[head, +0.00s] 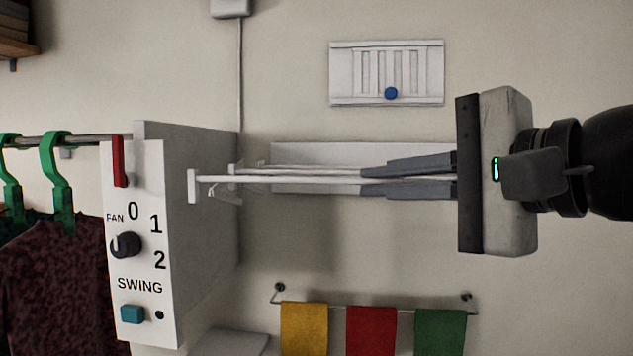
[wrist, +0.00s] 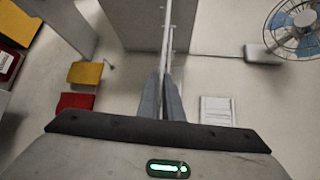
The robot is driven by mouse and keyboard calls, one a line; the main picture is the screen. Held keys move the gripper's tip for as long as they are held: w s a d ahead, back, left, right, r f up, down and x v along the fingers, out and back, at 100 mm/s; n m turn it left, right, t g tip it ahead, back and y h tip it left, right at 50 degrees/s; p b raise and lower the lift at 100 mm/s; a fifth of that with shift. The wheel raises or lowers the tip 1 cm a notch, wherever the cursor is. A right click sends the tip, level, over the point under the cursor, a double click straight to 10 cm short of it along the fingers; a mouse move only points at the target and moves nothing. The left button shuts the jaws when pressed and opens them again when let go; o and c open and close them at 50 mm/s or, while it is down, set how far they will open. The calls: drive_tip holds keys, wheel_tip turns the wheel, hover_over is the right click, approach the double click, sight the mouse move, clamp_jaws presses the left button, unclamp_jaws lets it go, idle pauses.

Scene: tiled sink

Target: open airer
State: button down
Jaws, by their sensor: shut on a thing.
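The white airer (head: 280,178) is mounted on the wall in the middle of the head view, with its slim bars close to its wall plate. Its front bar (head: 225,179) runs level to a small white end piece at the left. My gripper (head: 361,172) comes from the right, its grey fingers shut on the airer's bar. In the wrist view my gripper (wrist: 165,73) has the bar (wrist: 167,35) running away from between the fingertips. The exact contact between the fingers is hidden.
A box with fan and swing controls (head: 140,270) stands close to the airer's left end. Clothes on green hangers (head: 55,170) are at far left. A fan (wrist: 296,28) shows in the wrist view.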

drive_tip(key=shift+s+a, duration=0.1)
drive_tip(key=shift+s, duration=0.55)
drive_tip(key=c, duration=1.9)
unclamp_jaws()
drive_tip(key=v, duration=1.7)
drive_tip(key=shift+s+p, duration=0.2)
drive_tip(key=shift+p, duration=0.2)
